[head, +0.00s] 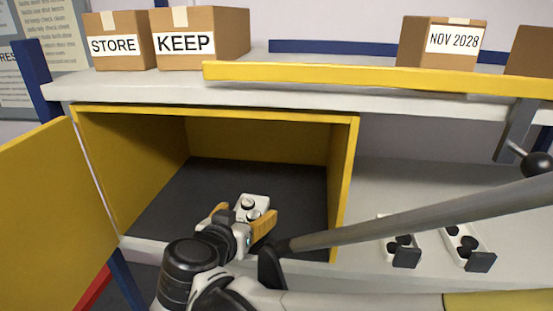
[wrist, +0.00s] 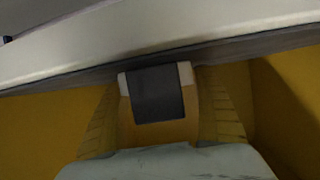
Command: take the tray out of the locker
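The yellow locker (head: 345,170) is open, with its door (head: 50,205) swung out to the left. A small white tray (head: 262,201) with round pieces on it is inside, over the dark locker floor. My gripper (head: 246,211) reaches in from the front, its yellow fingers spread at either side of the tray's near end. In the wrist view, a dark block with pale edges, apparently the tray's handle (wrist: 157,93), lies between the ridged fingers (wrist: 160,120). I see no clear contact on both sides. My gripper hides the tray's near end in the head view.
Two similar trays (head: 401,248) (head: 468,245) stand on the shelf right of the locker. Boxes (head: 203,40) (head: 440,45) stand on the top shelf (head: 150,90), which overhangs the locker. A yellow rail (head: 370,78) runs along its front. The locker floor (head: 185,195) around the tray is clear.

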